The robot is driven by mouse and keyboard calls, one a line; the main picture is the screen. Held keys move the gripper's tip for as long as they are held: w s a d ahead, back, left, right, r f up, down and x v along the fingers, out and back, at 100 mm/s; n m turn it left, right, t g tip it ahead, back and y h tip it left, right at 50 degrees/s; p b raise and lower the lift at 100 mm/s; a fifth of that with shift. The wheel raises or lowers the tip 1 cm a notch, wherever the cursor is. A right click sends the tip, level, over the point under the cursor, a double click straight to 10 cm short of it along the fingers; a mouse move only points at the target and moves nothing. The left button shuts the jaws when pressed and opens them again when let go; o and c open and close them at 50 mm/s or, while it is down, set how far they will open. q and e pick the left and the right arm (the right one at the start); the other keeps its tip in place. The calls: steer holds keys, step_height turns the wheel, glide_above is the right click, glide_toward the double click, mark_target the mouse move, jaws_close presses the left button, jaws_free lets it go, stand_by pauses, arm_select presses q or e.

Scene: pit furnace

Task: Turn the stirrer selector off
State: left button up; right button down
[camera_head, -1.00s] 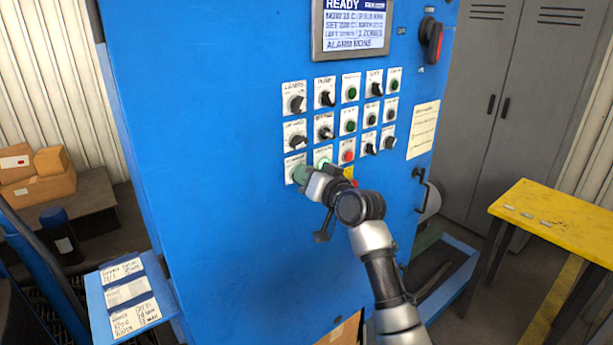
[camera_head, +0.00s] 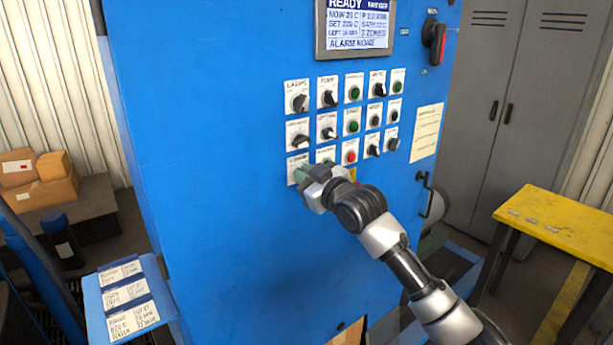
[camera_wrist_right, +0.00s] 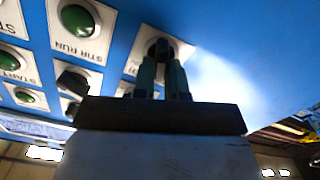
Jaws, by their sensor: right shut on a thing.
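The stirrer selector is a dark knob on a white plate (camera_head: 296,162) at the lower left of the control grid; its label is too blurred to read. My right gripper (camera_head: 304,174) covers this knob in the head view. In the right wrist view the two green fingers (camera_wrist_right: 160,74) are shut on the dark knob (camera_wrist_right: 158,46), one on each side. The knob's pointer direction is hidden by the fingers. A green button marked STIR RUN (camera_wrist_right: 78,19) sits beside it. My left gripper is not in view.
Other knobs and buttons fill the blue panel (camera_head: 220,200) close above and right of the gripper. A display (camera_head: 356,25) is above them. A red-handled switch (camera_head: 436,42) is at upper right. A yellow table (camera_head: 565,222) stands at the right; a label shelf (camera_head: 105,312) juts out lower left.

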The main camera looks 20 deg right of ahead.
steer(key=shift+a+n, duration=0.1)
steer(key=shift+n, duration=0.7)
steer(key=c, duration=1.2)
jaws_free()
steer(key=shift+o, duration=0.2)
steer(key=b+v, duration=0.3)
steer(key=v, duration=0.8)
steer(key=shift+b, duration=0.3)
